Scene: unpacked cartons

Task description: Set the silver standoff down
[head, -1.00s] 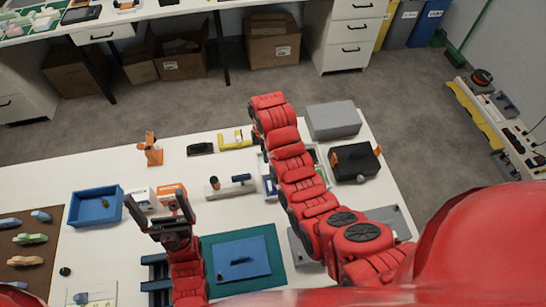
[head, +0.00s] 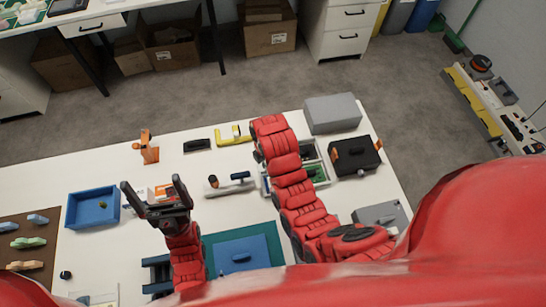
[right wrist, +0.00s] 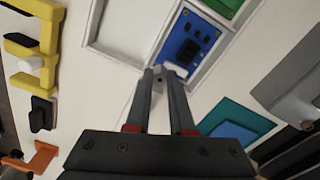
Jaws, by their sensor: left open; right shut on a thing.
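My right gripper (right wrist: 160,75) is shut on a small silver-grey piece, apparently the silver standoff (right wrist: 158,79); only a sliver shows between the fingertips. It is over a light tray (right wrist: 118,48) with compartments, at the edge of the one holding a blue circuit board (right wrist: 190,42). I cannot tell whether the standoff touches anything below. In the head view my red right arm hides this gripper and part of the tray (head: 322,166). My left gripper (head: 153,184) is open and empty above the table's left half.
A yellow holder (head: 233,134), a black block (head: 197,146) and an orange part (head: 148,148) stand along the back. A black case (head: 355,156) and a grey box (head: 332,113) are right of the tray. A blue bin (head: 93,208) stands left; a teal mat (head: 273,240) lies in front.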

